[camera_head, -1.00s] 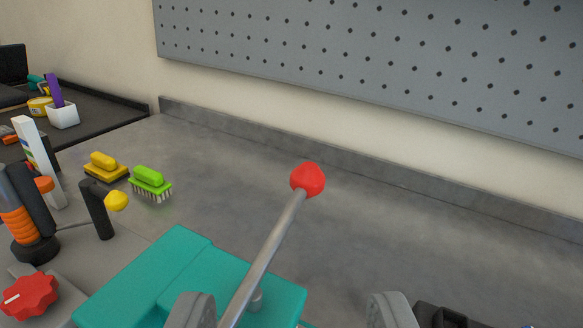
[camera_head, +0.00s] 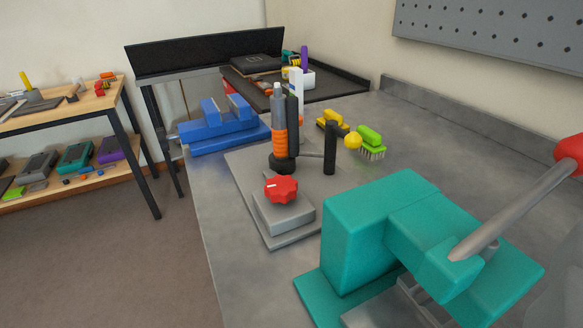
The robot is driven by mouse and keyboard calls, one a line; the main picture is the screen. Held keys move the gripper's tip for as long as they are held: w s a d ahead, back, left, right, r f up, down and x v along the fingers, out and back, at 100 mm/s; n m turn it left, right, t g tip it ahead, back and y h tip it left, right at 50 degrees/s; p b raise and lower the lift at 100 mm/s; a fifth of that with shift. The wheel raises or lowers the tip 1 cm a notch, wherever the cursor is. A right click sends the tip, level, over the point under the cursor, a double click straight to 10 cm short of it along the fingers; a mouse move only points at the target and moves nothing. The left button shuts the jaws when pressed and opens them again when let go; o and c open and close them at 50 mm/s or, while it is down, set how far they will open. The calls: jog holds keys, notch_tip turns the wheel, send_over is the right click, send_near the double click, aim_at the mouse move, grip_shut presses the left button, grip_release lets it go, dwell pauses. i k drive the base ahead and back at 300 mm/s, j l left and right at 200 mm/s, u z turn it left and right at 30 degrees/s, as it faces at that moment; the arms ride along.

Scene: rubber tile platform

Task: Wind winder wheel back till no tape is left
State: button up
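No winder wheel or tape can be clearly picked out in this view. A red lobed knob (camera_head: 281,189) sits on a grey block on a flat grey base plate (camera_head: 240,172), left of centre. Behind it stands an upright post with orange rings (camera_head: 279,143). Beside the post is a black upright with a yellow ball (camera_head: 352,141). My gripper does not show in this view, so its distance from these things cannot be told.
A teal press-like device (camera_head: 365,235) with a red-tipped lever (camera_head: 515,210) fills the lower right. A blue vise-like block (camera_head: 215,128) and two brushes (camera_head: 371,140) stand farther back. A wooden shelf unit (camera_head: 80,100) is at far left, with bare floor before it.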

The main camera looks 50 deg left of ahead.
aim_at(282, 188)
jog(key=u, duration=1.05)
jog(key=j, duration=0.8)
jog(key=k+u, duration=0.05)
jog(key=k, duration=0.05)
